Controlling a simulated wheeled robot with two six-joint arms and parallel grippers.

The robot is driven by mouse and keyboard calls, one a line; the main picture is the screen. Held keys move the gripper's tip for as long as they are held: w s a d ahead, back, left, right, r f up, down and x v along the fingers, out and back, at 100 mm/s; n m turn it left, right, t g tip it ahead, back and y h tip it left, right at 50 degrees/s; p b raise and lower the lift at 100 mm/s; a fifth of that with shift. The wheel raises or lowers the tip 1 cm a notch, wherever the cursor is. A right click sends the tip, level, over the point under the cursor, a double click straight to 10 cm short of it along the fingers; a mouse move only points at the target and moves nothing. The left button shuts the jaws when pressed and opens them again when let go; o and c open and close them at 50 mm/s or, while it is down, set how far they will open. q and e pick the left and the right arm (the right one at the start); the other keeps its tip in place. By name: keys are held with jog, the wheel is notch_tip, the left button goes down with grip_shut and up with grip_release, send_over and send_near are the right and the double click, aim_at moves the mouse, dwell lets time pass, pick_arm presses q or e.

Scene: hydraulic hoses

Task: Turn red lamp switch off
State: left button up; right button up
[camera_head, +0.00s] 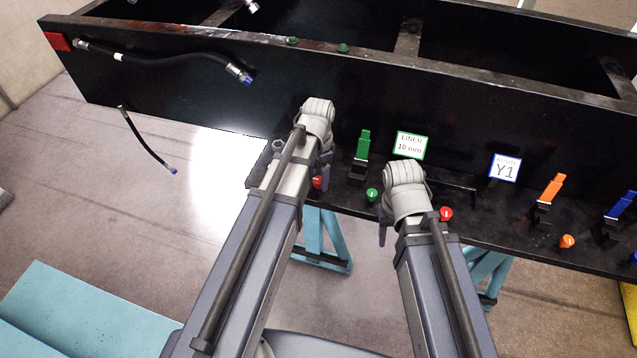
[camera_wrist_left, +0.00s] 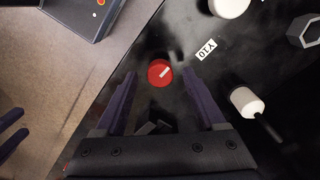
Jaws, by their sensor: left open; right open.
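A round red knob with a pale bar on its face (camera_wrist_left: 160,72) sits on the black panel in the left wrist view. My left gripper (camera_wrist_left: 158,76) is open, its two purple fingers on either side of the knob with gaps to both. Another red knob (camera_head: 446,214) stands on the black ledge right of my right wrist. My right gripper (camera_head: 383,232) points down at the ledge's front, largely hidden by its own wrist, and holds nothing that I can see.
A green switch (camera_head: 363,145), green knob (camera_head: 372,195), orange switch (camera_head: 549,188) and orange knob (camera_head: 567,241) line the ledge. A Y10 label (camera_wrist_left: 206,49) and white cylinder (camera_wrist_left: 246,102) are near the left gripper. Black hoses (camera_head: 170,58) hang at left.

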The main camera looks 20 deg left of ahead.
pick_arm(q)
jog(key=shift+f, duration=0.25)
grip_shut()
dwell(0.5)
